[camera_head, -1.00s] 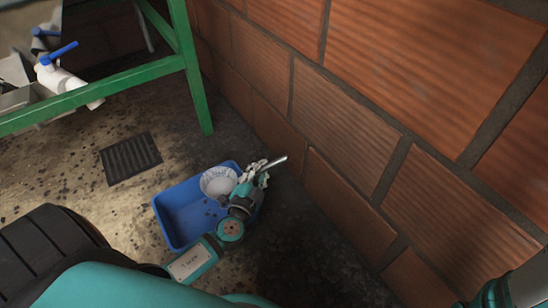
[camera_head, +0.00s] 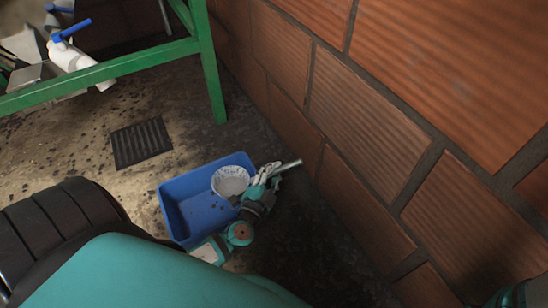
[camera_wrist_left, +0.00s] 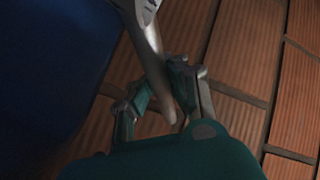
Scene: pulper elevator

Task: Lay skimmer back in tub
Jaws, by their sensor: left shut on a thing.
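A blue tub (camera_head: 174,192) stands on the dark floor near the brick wall. The skimmer has a pale perforated bowl (camera_head: 231,178), which lies over the right part of the tub. I cannot tell whether the bowl touches the tub. Its handle (camera_head: 291,165) sticks out to the right, past the tub's edge, toward the wall. My left gripper (camera_head: 265,177) is shut on the skimmer just right of the tub. In the left wrist view the handle (camera_wrist_left: 152,62) runs between the fingers, and the dark blue tub (camera_wrist_left: 45,70) fills the left side. My right gripper is not in view.
The brick wall (camera_head: 365,125) rises close to the right of the tub and handle. A green frame leg (camera_head: 211,70) stands behind the tub. A floor grate (camera_head: 142,142) lies left of the leg. A white pipe with a blue valve handle (camera_head: 69,31) is at upper left.

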